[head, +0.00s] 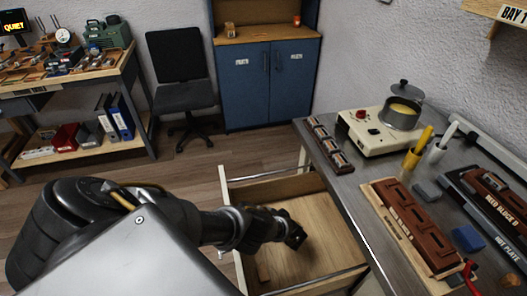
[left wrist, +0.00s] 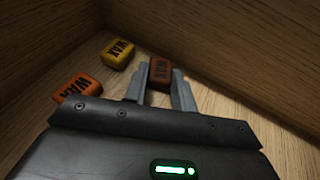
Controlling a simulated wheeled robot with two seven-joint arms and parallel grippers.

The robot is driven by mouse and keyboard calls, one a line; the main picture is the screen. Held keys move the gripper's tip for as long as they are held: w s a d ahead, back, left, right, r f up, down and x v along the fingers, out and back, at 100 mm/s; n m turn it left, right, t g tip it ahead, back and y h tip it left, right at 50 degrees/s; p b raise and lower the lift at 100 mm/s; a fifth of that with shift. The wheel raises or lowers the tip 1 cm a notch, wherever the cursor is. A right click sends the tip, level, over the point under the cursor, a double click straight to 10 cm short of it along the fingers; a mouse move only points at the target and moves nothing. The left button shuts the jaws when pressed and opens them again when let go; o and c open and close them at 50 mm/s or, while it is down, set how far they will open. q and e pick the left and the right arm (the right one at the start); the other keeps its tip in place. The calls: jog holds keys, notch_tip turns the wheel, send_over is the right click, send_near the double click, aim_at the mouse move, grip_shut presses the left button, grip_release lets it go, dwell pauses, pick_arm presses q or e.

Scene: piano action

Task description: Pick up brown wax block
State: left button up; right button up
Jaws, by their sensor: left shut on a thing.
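The brown wax block (left wrist: 160,72) is between the fingertips of my left gripper (left wrist: 159,88) in the left wrist view, and the gripper is shut on it. In the head view my left gripper (head: 296,236) reaches down inside an open wooden drawer (head: 314,205). I cannot make out the block there, nor tell for sure whether it touches the drawer floor. My right gripper is not in view.
A yellow wax block (left wrist: 118,54) and an orange wax block (left wrist: 77,90) lie on the drawer floor, left of the gripper. Drawer walls stand close around. A metal workbench (head: 345,190) with a hot pot (head: 401,113) and a reddish-brown block (head: 413,222) is at right.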

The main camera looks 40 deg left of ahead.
pick_arm(q)
notch_tip(320, 180, up, 10)
jog(key=p, duration=0.7)
jog(key=shift+p, duration=0.3)
